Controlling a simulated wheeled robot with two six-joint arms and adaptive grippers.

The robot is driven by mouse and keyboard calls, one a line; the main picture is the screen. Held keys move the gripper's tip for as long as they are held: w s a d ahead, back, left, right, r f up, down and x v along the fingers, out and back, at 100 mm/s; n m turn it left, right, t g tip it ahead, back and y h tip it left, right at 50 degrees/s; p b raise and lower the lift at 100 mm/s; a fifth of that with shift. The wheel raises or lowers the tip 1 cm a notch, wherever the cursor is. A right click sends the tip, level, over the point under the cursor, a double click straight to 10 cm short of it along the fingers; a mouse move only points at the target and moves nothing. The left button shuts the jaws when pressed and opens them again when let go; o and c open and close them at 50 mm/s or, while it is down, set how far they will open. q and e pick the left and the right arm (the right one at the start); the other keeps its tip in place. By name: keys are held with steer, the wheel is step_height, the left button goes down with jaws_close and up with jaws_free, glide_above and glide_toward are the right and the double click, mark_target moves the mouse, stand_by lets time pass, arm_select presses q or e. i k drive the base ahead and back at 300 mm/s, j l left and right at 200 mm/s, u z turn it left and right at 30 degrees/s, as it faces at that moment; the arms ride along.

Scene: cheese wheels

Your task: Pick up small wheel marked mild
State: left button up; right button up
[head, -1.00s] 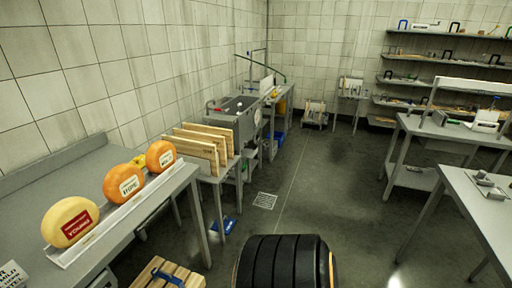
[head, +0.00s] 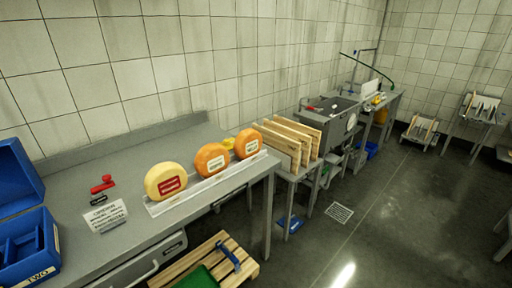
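Several cheese wheels stand on edge in a pale rack (head: 205,187) along the front edge of the left steel bench. Nearest is a pale yellow wheel (head: 160,174) with a red label. Beside it is an orange wheel (head: 208,152) with a white label, then another orange wheel (head: 241,138) with a white label. A smaller yellow-orange wheel (head: 228,143) shows partly behind these two. I cannot read the labels clearly, so I cannot tell which wheel is marked mild. Neither of my grippers is in view.
A white printed sign (head: 105,216), a red-handled stamp (head: 103,184) and an open blue case (head: 40,243) are on the bench at left. Wooden boards (head: 291,141) stand beyond the rack. A wooden pallet (head: 199,262) is on the floor below.

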mark_target(249, 143)
steer(key=u, duration=1.9)
steer(key=z, duration=1.9)
steer(key=i+l, duration=0.3)
steer(key=i+l+u, duration=0.15)
steer(key=i+l, duration=0.2)
steer(key=l, duration=0.15)
steer(key=i+l, duration=0.25)
steer(key=l, duration=0.15)
steer(key=i+l+u, duration=0.1)
steer(key=i+l, duration=0.2)
steer(key=l, duration=0.15)
steer(key=i+l+u, duration=0.1)
steer(key=i+l, duration=0.2)
steer(key=l, duration=0.15)
